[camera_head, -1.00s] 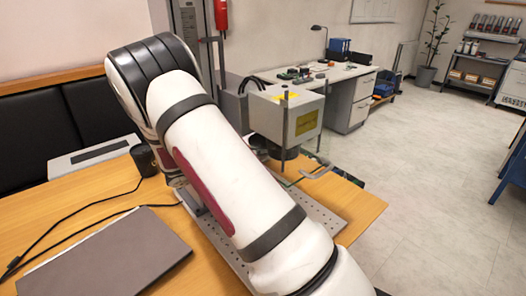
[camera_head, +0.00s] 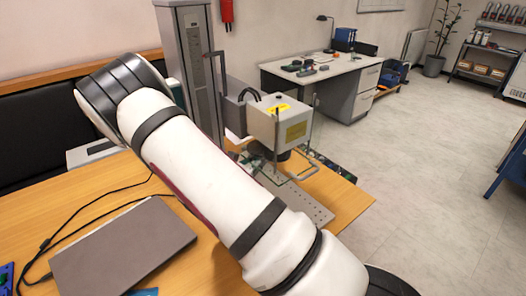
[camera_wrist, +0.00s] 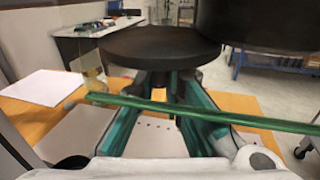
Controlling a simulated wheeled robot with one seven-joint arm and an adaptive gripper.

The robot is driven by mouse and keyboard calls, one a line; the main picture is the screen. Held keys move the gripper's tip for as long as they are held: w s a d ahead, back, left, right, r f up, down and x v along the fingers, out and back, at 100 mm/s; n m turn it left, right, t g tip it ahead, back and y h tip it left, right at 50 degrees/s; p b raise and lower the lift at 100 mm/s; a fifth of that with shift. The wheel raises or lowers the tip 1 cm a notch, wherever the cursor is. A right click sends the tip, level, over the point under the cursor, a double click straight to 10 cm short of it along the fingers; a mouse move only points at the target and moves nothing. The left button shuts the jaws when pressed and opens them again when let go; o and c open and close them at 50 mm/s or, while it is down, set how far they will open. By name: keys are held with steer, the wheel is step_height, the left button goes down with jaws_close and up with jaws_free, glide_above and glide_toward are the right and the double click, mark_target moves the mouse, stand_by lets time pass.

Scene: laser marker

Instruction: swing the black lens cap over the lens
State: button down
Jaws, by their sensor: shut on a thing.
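The black lens cap (camera_wrist: 160,46) is a round flat disc in the middle of the wrist view, roughly level. My gripper (camera_wrist: 165,80) is below it, its fingers close together and shut on the cap's underside; the exact contact is dark. The lens (camera_wrist: 255,22) is a wide dark cylinder at the upper right, and the cap lies to its left, not under its middle. In the head view, the lens (camera_head: 283,154) shows under the grey marker head (camera_head: 280,118); my arm hides the gripper and cap there.
A green-edged clear panel (camera_wrist: 190,111) crosses in front of my fingers. A perforated plate (camera_head: 312,207) lies below the head. A grey column (camera_head: 190,70) stands behind my arm. A closed laptop (camera_head: 125,248) and cables are on the wooden table.

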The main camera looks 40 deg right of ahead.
steer(key=shift+s+t, duration=0.1)
steer(key=shift+t, duration=0.2)
steer(key=c, duration=1.7)
jaws_free()
steer(key=shift+o, duration=0.2)
steer(key=shift+a, duration=0.1)
steer(key=v, duration=1.2)
steer(key=shift+r, duration=0.1)
